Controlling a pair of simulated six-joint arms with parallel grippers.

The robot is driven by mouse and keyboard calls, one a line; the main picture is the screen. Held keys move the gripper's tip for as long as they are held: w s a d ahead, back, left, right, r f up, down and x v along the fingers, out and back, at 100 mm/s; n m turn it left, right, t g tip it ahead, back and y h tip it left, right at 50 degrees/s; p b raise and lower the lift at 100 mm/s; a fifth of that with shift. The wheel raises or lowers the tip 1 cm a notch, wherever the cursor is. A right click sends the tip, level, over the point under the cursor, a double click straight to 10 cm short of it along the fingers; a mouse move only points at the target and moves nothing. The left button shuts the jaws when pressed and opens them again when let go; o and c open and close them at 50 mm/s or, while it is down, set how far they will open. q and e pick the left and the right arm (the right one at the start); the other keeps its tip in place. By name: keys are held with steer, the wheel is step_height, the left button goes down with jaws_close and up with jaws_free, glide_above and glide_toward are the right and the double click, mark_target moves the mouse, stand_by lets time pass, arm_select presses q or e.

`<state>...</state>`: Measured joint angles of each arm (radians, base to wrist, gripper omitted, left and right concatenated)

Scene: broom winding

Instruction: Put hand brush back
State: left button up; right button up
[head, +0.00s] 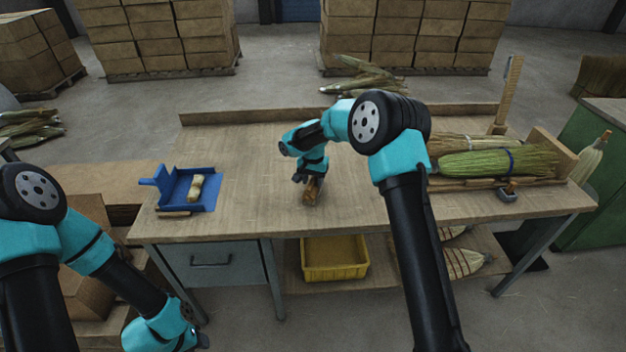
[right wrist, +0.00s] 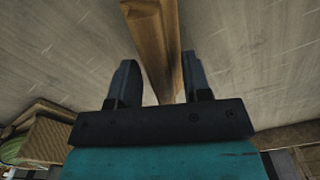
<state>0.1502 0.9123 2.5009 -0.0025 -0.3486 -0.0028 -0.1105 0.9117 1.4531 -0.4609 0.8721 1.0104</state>
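A small brown wooden piece, which looks like the hand brush (head: 311,192), lies on the workbench near its middle. In the right wrist view its wooden body (right wrist: 153,40) runs between the fingers. My right gripper (head: 306,178) is directly over it, pointing down. Its two fingers (right wrist: 160,75) stand apart on either side of the wood, with a gap on the left side; contact on the right is unclear. The brush's far end is hidden by the gripper. My left gripper (head: 198,342) is low at the bottom left, away from the bench; its fingers are not clear.
A blue dustpan (head: 177,190) with a tan piece in it sits at the bench's left end. A yellow bin (head: 334,259) is below. Bench (head: 255,165) between dustpan and brush is clear.

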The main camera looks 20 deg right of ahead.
mark_target(313, 178)
steer(key=shift+r, duration=0.15)
step_height(313, 178, up, 12)
stand_by(0.7)
arm_select(q)
steer(key=shift+c, duration=0.4)
stand_by(1.1)
